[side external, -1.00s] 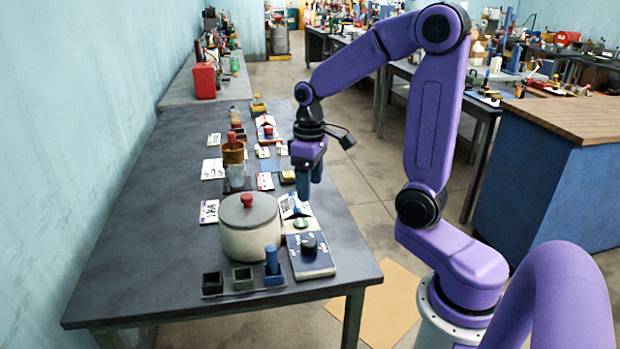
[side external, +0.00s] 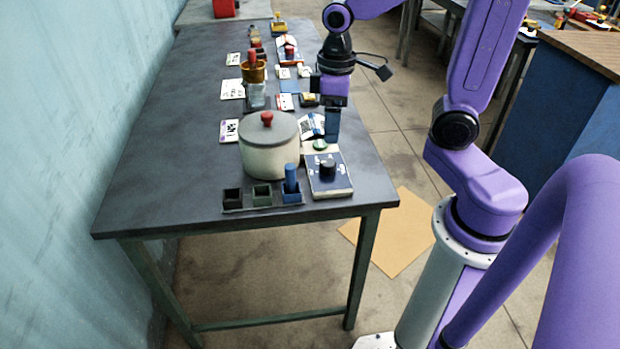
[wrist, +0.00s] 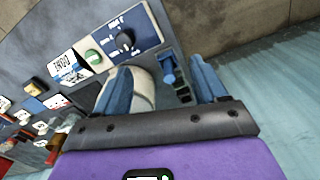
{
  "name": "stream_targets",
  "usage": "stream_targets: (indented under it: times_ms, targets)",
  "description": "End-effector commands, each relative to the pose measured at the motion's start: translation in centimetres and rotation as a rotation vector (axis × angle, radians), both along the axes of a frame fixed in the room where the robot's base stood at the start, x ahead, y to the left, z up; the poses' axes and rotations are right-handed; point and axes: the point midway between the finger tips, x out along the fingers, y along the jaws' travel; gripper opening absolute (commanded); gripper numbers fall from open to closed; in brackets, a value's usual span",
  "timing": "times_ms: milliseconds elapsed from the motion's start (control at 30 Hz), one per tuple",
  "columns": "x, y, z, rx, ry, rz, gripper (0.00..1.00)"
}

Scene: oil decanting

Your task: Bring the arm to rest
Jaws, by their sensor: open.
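My gripper (side external: 332,138) points down above the right edge of the dark table (side external: 160,190), beside the white pot (side external: 268,157) with its grey lid and red knob. Its two blue fingers are apart in the wrist view (wrist: 160,65), with nothing held between them. In the wrist view the pot's pale side (wrist: 145,88) is partly hidden behind the left finger. A blue panel with a black knob (side external: 328,170) lies in front of my gripper on the table. How high the fingertips are above the table is hard to tell.
A holder with black, green and blue cups (side external: 262,197) stands at the table's front edge, a blue cylinder (side external: 291,177) in the blue cup. A glass jar with an amber funnel (side external: 254,74) stands behind the pot. The table's left side is clear.

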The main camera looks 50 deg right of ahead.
Motion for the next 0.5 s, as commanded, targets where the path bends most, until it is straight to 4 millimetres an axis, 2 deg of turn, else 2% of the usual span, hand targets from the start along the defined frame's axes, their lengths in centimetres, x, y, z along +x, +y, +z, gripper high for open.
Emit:
stream_targets:
  times_ms: [200, 500]
  targets:
    - [-3.8, 2.6, -0.2, 0.004, -0.007, 0.161, 0.71]
    - [-9.6, 4.6, -0.5, 0.010, -0.010, 0.374, 0.71]
